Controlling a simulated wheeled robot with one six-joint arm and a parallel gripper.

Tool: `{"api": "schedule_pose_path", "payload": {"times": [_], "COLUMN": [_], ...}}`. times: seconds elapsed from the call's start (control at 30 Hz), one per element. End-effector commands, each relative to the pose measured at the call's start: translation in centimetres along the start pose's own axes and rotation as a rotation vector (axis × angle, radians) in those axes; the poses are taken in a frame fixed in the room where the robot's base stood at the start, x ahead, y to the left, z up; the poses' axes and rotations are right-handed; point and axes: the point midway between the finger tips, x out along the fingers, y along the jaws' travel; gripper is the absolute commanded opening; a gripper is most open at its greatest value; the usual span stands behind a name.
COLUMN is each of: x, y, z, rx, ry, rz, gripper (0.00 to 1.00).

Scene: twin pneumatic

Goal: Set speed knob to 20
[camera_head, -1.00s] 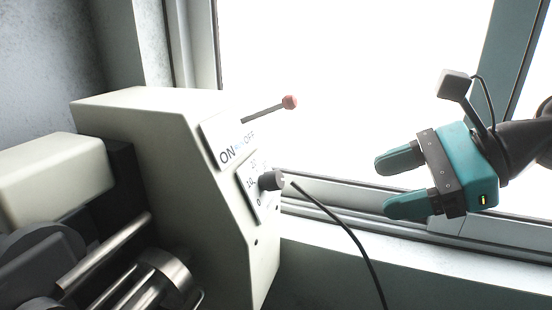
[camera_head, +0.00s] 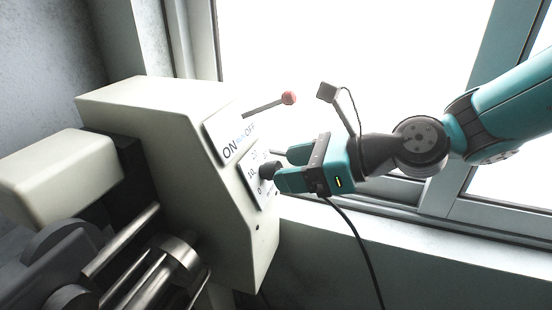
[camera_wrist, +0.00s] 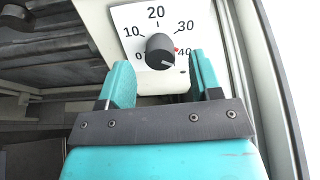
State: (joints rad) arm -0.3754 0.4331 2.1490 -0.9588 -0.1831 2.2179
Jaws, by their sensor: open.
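The dark round speed knob (camera_head: 267,171) is on a white dial plate on the sloped face of the machine. In the wrist view the knob (camera_wrist: 160,48) has a light mark at its lower right, and a small red mark shows beside it near 40. The dial plate (camera_wrist: 127,14) reads 0, 10, 20, 30, 40, with 20 at the top. My teal gripper (camera_head: 285,166) is open right in front of the knob. In the wrist view its fingers (camera_wrist: 160,66) are spread to the left and right of the knob; I cannot tell whether they touch it.
An ON/OFF plate (camera_head: 226,150) and a lever with a red ball (camera_head: 289,98) are above the dial. The cream machine housing (camera_head: 150,115) fills the left. A window (camera_head: 345,50) is behind, and a black cable (camera_head: 358,240) hangs below my gripper.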

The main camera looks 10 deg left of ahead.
Motion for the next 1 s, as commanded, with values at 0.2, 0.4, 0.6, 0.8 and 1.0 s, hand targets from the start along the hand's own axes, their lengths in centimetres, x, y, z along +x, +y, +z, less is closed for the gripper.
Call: {"api": "schedule_pose_path", "payload": {"times": [0.2,0.4,0.6,0.8,1.0], "x": [2.7,3.3,3.3,3.2,3.2], "y": [0.0,0.0,0.0,0.0,0.0], "z": [0.1,0.0,0.0,0.0,0.0], "rx": [0.001,0.0,0.0,0.0,-0.008], "ry": [0.001,-0.001,-0.001,0.0,0.0], "rz": [0.001,-0.001,-0.001,-0.001,-0.001], "gripper": [0.59,0.59,0.54,0.09,0.09]}}
